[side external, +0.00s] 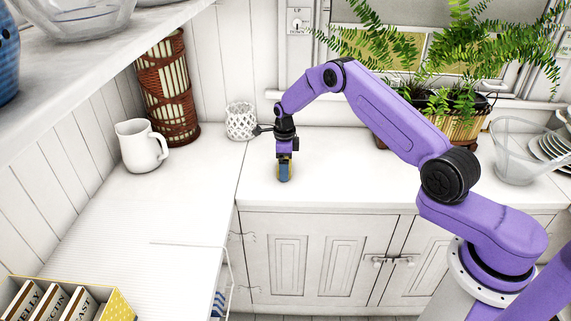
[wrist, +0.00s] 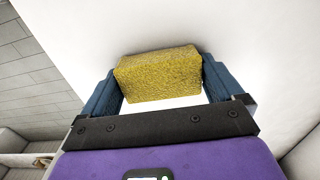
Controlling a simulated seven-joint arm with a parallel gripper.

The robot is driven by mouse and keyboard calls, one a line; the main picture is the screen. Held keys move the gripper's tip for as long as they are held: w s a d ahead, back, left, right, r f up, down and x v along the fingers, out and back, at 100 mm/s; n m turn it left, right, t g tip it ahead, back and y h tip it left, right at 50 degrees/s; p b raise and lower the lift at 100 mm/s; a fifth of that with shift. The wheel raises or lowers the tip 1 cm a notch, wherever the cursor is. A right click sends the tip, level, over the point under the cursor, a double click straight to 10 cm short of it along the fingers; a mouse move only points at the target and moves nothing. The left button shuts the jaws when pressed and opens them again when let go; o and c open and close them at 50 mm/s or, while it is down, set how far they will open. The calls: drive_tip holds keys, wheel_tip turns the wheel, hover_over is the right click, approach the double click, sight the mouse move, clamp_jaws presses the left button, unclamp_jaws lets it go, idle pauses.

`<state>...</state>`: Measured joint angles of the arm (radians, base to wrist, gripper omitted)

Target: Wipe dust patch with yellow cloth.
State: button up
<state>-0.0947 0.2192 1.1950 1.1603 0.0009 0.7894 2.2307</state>
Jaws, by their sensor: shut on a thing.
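My gripper (side external: 284,171) is low over the white counter (side external: 340,160), close to its front edge. In the wrist view my gripper (wrist: 159,82) has its two blue fingers on either side of a yellow block-shaped cloth (wrist: 158,76), shut on it. In the side view only a thin bit of yellow shows between the fingers. I cannot tell whether the cloth touches the counter. I cannot make out a dust patch in either view.
A white lattice holder (side external: 240,121) stands behind and left of my gripper. A white pitcher (side external: 141,146) and a wicker lamp (side external: 168,88) stand further left. A potted fern (side external: 455,115) and a glass bowl (side external: 520,155) are on the right. The counter just right of my gripper is clear.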

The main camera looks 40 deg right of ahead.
drive_tip(key=shift+d+r, duration=0.15)
drive_tip(key=shift+r, duration=2.8)
drive_tip(key=shift+r, duration=1.5)
